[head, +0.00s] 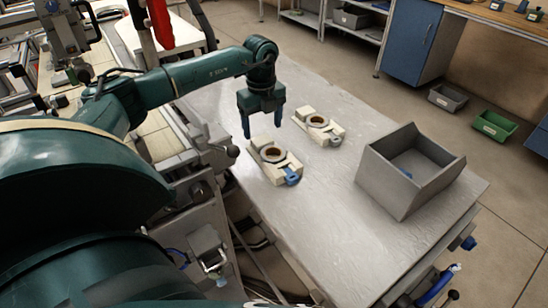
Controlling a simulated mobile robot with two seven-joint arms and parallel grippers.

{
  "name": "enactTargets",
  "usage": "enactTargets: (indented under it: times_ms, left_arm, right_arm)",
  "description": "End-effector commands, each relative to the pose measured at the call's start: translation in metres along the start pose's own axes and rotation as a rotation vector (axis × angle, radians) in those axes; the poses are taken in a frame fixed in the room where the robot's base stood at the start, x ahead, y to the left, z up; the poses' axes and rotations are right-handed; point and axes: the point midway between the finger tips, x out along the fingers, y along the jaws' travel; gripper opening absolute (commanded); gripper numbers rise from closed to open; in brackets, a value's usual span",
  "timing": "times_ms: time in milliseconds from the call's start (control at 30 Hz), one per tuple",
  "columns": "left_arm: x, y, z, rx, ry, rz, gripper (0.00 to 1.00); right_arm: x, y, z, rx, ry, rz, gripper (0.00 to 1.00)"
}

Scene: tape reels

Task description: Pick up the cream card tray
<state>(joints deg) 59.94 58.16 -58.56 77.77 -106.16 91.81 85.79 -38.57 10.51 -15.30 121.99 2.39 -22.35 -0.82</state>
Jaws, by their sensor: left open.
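Two cream tray-like pieces lie on the grey table (335,240), and I cannot tell which one is the card tray. The nearer cream piece (257,160) holds a round reel with a dark centre, and a blue part (292,177) is at its front right end. The farther cream piece (333,140) is similar, with a round reel on it. My left gripper (263,129) points down, open and empty, its fingers apart. In the picture it is just above and behind the nearer piece, not visibly touching it. My right gripper is not in view.
A grey open bin (398,187) with a small blue item (406,173) inside stands at the table's right. The table's near part is clear. Machinery borders the table's left side. Grey (447,98) and green (494,126) bins are on the floor beyond.

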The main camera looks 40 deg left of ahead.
Motion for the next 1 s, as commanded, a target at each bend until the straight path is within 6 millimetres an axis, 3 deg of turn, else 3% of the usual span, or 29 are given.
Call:
enactTargets:
  times_ms: [167, 400, 700, 1000]
  left_arm:
    - [0.014, 0.0, -0.002, 0.001, 0.002, 0.002, 0.73]
    - [0.049, 0.0, -0.004, 0.001, 0.002, 0.001, 0.73]
    - [0.055, 0.0, -0.004, 0.001, 0.001, -0.001, 0.73]
    - [0.055, -0.001, -0.004, 0.001, 0.001, -0.001, 0.5]
  right_arm:
    - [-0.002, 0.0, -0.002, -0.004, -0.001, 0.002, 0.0]
    - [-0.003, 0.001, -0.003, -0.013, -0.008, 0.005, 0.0]
    - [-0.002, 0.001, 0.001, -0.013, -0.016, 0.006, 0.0]
    - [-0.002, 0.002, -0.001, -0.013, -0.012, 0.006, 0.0]
